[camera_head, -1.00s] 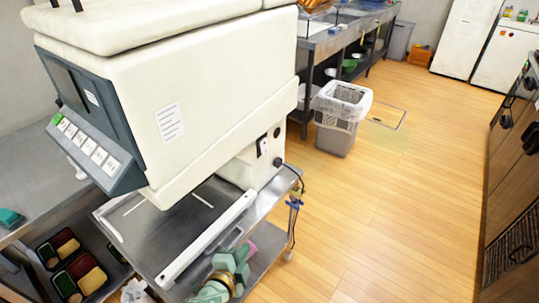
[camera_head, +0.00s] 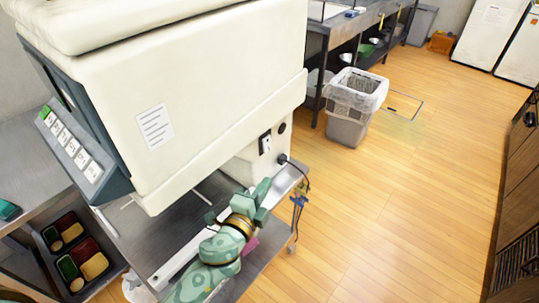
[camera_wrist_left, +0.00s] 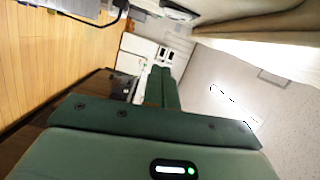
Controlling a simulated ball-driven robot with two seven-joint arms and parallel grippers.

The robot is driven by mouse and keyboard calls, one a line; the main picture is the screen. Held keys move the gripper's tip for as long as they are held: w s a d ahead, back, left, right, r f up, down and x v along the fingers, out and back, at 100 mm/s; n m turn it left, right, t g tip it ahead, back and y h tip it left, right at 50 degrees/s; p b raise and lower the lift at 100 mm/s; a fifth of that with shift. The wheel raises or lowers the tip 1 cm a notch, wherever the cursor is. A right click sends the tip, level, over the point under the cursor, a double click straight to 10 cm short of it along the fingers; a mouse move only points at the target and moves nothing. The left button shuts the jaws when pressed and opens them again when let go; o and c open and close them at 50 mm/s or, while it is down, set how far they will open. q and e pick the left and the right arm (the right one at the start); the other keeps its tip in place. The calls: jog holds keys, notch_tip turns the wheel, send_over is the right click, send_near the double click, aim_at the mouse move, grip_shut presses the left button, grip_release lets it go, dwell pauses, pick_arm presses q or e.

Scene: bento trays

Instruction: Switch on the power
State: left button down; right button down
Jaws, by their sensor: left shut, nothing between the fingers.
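A big cream machine (camera_head: 225,75) with a grey button panel stands on a metal cart. A black power switch (camera_head: 265,142) is on the side of its lower rear part, with a black plug and cable (camera_head: 284,159) beside it. My left gripper (camera_head: 263,187) is green, shut and empty. It is just below the switch and apart from it, over the cart. In the left wrist view its closed fingers (camera_wrist_left: 162,78) point away from the camera; I cannot make out the switch surely there. My right gripper is not in view.
Bento trays (camera_head: 102,266) with food lie at the lower left. A lined waste bin (camera_head: 348,132) stands on the wooden floor behind the cart. A metal counter (camera_head: 318,42) is at the back, and the floor to the right is clear.

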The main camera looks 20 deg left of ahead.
aim_at(267, 144)
pick_arm(q)
jog(key=w+a+b, duration=0.1)
jog(key=w+a, duration=0.1)
jog(key=w, duration=0.9)
jog(key=shift+w+a+f, duration=0.2)
jog(key=shift+a+f, duration=0.15)
jog(key=shift+f, duration=0.1)
jog(key=shift+w+a+f+m+b, duration=0.15)
jog(key=shift+a+m+b, duration=0.2)
jog(key=shift+m+b, duration=0.2)
